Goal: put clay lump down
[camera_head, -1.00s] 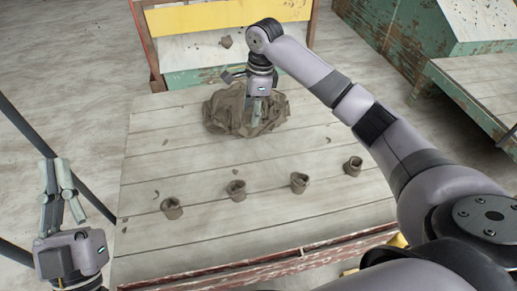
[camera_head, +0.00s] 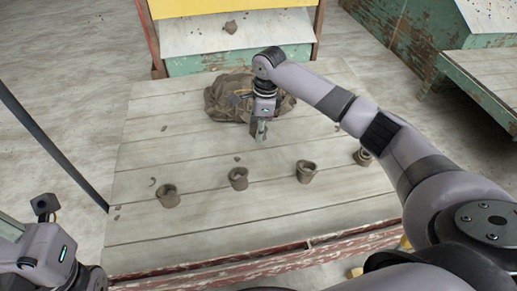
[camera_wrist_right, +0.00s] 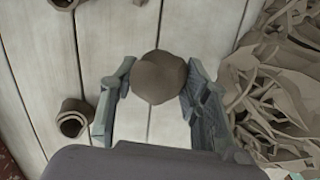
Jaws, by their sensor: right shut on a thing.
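A rounded brown clay lump (camera_wrist_right: 160,77) sits between the fingertips of my right gripper in the right wrist view. The right gripper (camera_wrist_right: 158,85) is shut on it, one finger on each side. In the head view my right gripper (camera_head: 260,135) points down over the plank table (camera_head: 140,135), in front of the heap; the lump cannot be made out there. I cannot tell how high above the boards it is. My left gripper shows only in part at the lower left, and its fingers cannot be read.
A heap of clay trimmings (camera_head: 222,100) lies at the table's back. Several small clay cups (camera_head: 238,178) stand in a row nearer the front, one partly behind my right arm. Small scraps dot the boards.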

